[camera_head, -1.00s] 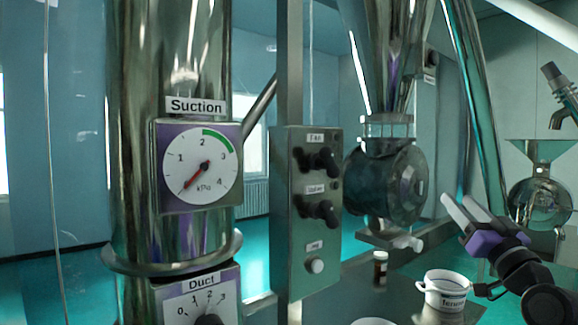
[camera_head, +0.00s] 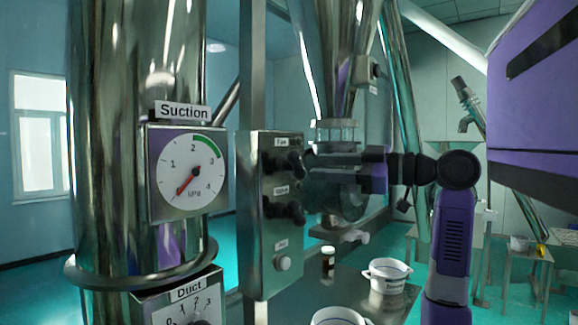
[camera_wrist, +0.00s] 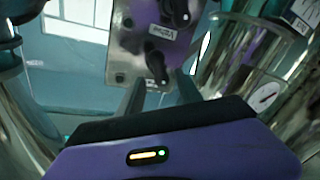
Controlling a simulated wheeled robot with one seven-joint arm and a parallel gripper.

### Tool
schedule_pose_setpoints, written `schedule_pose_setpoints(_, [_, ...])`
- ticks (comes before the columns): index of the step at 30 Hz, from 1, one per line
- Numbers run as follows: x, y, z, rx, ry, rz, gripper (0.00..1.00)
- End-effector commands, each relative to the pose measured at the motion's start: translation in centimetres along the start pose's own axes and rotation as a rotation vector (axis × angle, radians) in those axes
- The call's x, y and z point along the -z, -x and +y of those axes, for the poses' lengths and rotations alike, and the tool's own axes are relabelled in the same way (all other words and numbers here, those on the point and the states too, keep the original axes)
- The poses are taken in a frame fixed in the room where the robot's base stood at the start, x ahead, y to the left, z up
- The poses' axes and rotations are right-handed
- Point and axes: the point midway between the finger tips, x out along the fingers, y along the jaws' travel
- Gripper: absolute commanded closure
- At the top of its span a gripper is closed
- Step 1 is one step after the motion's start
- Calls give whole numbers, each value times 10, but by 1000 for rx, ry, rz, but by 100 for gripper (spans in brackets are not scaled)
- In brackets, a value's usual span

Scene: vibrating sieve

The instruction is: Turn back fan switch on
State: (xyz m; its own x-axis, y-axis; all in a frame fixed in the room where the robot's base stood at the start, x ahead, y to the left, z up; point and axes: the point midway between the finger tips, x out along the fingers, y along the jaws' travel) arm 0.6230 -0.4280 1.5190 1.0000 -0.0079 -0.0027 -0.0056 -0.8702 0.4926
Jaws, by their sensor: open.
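The grey control panel (camera_head: 270,215) stands upright on a post in the head view. Its top label reads Fan (camera_head: 281,142), with the black fan switch (camera_head: 290,164) below it. My gripper (camera_head: 312,156) reaches in from the right, its dark fingers level with the fan switch and close to it. In the wrist view my gripper (camera_wrist: 160,80) is open, its fingers pointing at a panel (camera_wrist: 125,40). A black knob (camera_wrist: 157,68) shows between the fingertips. Contact cannot be told. The fan switch's exact angle is unclear.
A second black switch (camera_head: 284,211) and a pale round button (camera_head: 282,263) sit lower on the panel. The suction gauge (camera_head: 188,172) is on the steel column at left, needle low.

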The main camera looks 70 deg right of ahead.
Motion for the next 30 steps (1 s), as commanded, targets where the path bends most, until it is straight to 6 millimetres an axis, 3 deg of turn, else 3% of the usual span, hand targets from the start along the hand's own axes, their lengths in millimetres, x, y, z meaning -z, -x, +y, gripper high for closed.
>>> schedule_pose_setpoints(13, [2, -63, 1, 0, -4, 2, 58])
schedule_pose_setpoints(26, [0, -73, 1, -3, -3, 1, 58])
schedule_pose_setpoints(30, [0, -73, 1, -3, -3, 1, 85])
